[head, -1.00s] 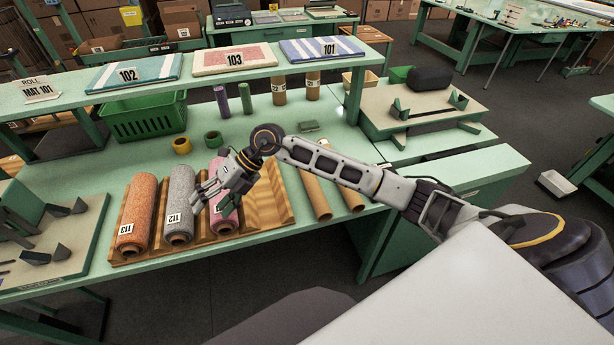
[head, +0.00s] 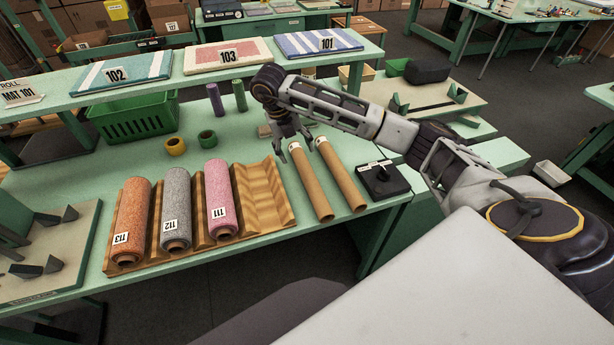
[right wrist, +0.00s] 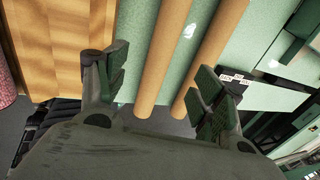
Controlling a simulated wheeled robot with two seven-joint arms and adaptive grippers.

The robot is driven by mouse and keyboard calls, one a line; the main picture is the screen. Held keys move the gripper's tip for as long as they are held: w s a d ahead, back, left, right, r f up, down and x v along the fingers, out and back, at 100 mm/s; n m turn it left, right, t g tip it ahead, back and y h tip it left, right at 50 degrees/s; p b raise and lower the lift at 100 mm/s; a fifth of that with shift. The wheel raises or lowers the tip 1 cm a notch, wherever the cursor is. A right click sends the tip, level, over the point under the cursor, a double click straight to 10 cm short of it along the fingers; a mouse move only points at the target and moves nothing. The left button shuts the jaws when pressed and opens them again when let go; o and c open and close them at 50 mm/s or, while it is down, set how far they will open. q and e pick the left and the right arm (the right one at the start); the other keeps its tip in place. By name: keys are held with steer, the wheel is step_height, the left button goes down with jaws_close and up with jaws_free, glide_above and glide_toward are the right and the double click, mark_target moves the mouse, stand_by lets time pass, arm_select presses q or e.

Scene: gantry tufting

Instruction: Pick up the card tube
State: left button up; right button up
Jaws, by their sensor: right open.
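Two plain brown card tubes lie side by side on the green bench, a left one (head: 311,184) and a right one (head: 342,177). Which one the task means cannot be told. My right gripper (head: 295,143) is open and empty over the tubes' far ends, pointing down. In the right wrist view the left tube (right wrist: 163,60) runs between the open fingers (right wrist: 160,88). The right tube (right wrist: 207,58) runs closer to the right finger. I see no contact. My left gripper is out of view.
Left of the tubes, a wooden cradle (head: 265,195) holds orange (head: 131,215), grey (head: 175,205) and pink (head: 219,195) rolls. A black block (head: 385,182) stands close on the right. The raised shelf (head: 200,85) with mats is behind; a green basket (head: 135,118) stands beneath it.

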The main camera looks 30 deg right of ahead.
mark_target(305, 169)
steer(key=shift+d+r, duration=0.2)
steer(key=shift+x, duration=1.4)
steer(key=shift+p+x, duration=0.35)
steer(key=shift+x, duration=2.65)
